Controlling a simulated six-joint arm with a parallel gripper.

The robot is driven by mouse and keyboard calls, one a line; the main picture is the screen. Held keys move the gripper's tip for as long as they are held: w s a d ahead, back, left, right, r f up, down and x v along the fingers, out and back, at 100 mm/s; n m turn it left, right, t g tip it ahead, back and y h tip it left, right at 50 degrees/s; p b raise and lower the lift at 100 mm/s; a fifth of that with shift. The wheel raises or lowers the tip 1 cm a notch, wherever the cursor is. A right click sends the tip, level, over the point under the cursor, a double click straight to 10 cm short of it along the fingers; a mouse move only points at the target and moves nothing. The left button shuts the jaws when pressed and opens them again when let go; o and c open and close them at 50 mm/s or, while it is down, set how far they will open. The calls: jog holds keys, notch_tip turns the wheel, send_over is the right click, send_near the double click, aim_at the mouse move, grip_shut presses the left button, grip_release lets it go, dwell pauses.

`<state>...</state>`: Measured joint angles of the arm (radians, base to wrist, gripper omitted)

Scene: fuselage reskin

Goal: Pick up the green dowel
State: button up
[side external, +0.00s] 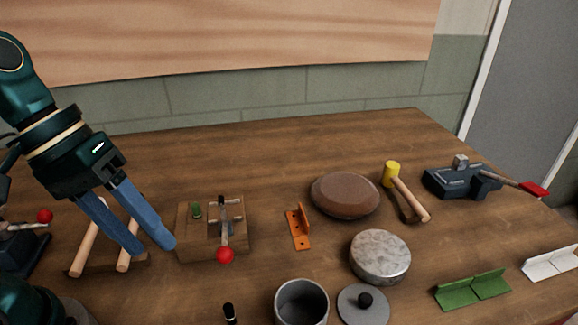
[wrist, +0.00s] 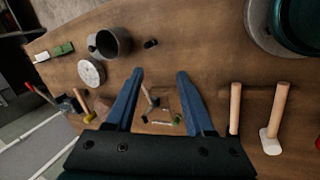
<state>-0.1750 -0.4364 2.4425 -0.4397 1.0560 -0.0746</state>
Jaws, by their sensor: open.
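The green dowel (side external: 197,211) is a short green piece at the left of a wooden block (side external: 184,247) that carries a toggle clamp (side external: 223,215) with a red knob. In the wrist view the small green dowel (wrist: 177,120) shows between my fingers, close to the right one. My gripper (side external: 155,247) has blue fingers, spread apart and empty. In the side view it is just left of the block, tilted down. In the wrist view the open fingertips (wrist: 160,73) point past the block. How far above the table they are is hard to tell.
An orange bracket (side external: 299,228), brown disc (side external: 345,194), grey disc (side external: 379,257), yellow mallet (side external: 392,175), grey cup (side external: 301,304) and green bracket (side external: 472,289) stand to the right. The back of the table is clear.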

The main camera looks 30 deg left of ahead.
jog(key=w+n+h, duration=0.4)
jog(key=w+n, duration=0.1)
jog(key=n, duration=0.1)
jog(key=n+t+h, duration=0.3)
jog(key=n, duration=0.6)
send_over(190, 216)
jog(key=s+d, duration=0.1)
jog(key=s, duration=0.1)
jog(key=f, duration=0.4)
jog(key=shift+s, duration=0.2)
jog(key=a+f+n+t, duration=0.3)
jog(key=a+f+n, duration=0.1)
jog(key=a+n, duration=0.1)
jog(key=shift+r+x, duration=0.2)
jog(key=shift+x, duration=2.2)
jog(key=shift+s+d, duration=0.1)
jog(key=shift+d, duration=0.1)
grip_shut()
